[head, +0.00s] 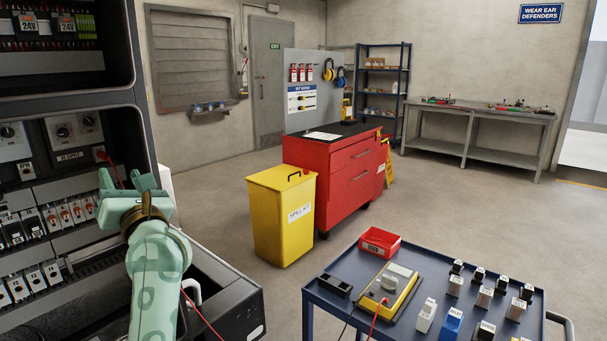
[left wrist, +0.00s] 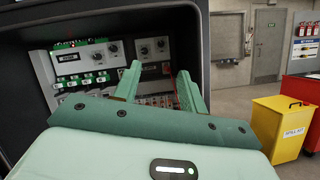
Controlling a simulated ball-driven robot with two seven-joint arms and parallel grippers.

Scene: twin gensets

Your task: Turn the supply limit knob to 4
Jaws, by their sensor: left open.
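An open equipment cabinet (head: 142,95) stands at the left, with grey modules inside that carry round black knobs. In the left wrist view a pair of knobs (left wrist: 145,50) shows above and between my fingers, and a single knob (left wrist: 113,48) sits further left. I cannot read which is the supply limit knob or its setting. My left gripper (left wrist: 159,76) is open and empty, in front of the cabinet, apart from the knobs. My right gripper is out of view.
Rows of breakers (head: 62,216) fill the lower cabinet. A red lead hangs near my left arm. A blue cart (head: 335,305) with a yellow meter (head: 390,291) stands at the lower right. A yellow bin (head: 268,215) and red tool chest (head: 350,178) stand behind; the floor between is clear.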

